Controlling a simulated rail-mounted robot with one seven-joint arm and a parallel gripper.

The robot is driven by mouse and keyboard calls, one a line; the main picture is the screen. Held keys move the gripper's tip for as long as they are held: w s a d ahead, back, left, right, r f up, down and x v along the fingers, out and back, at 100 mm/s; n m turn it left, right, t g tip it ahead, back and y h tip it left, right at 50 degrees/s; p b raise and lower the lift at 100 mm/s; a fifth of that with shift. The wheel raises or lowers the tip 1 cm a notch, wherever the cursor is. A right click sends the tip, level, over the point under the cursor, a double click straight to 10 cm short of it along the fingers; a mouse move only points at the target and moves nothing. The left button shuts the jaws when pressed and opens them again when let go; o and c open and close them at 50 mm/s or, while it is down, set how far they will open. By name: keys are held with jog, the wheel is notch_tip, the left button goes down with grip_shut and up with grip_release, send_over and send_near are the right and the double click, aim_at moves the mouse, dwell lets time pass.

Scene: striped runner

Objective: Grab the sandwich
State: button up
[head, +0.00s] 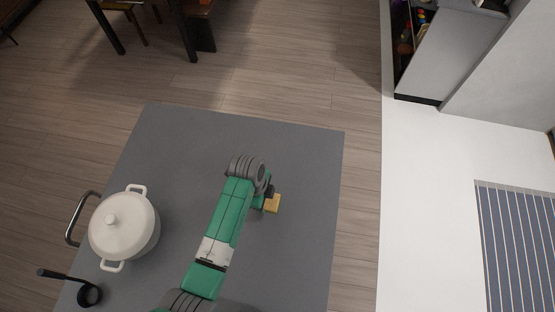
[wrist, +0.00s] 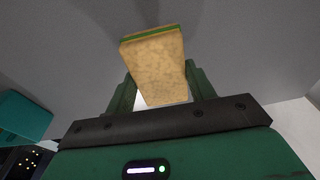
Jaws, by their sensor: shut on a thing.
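The sandwich (wrist: 157,70) is a tan, bread-like block with a green strip along its top edge in the wrist view. It sits between the two green fingers of my gripper (wrist: 160,88), which are shut on it. In the head view the sandwich (head: 272,204) is a small yellow-tan piece at the end of my green arm, over the right part of the grey table (head: 310,160). My gripper (head: 268,200) is partly hidden there by my own arm. I cannot tell whether the sandwich touches the table.
A white lidded pot (head: 125,228) stands on the left of the table. A black ladle (head: 88,293) lies at the front left. The table's back and right areas are clear. A striped runner (head: 520,245) lies on the white floor at the right.

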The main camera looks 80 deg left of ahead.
jog(key=s+d, duration=0.1)
jog(key=s, duration=0.2)
jog(key=s+d, duration=0.1)
jog(key=s, duration=0.2)
jog(key=s+d+r, duration=0.1)
jog(key=s, duration=0.2)
jog(key=shift+s, duration=0.15)
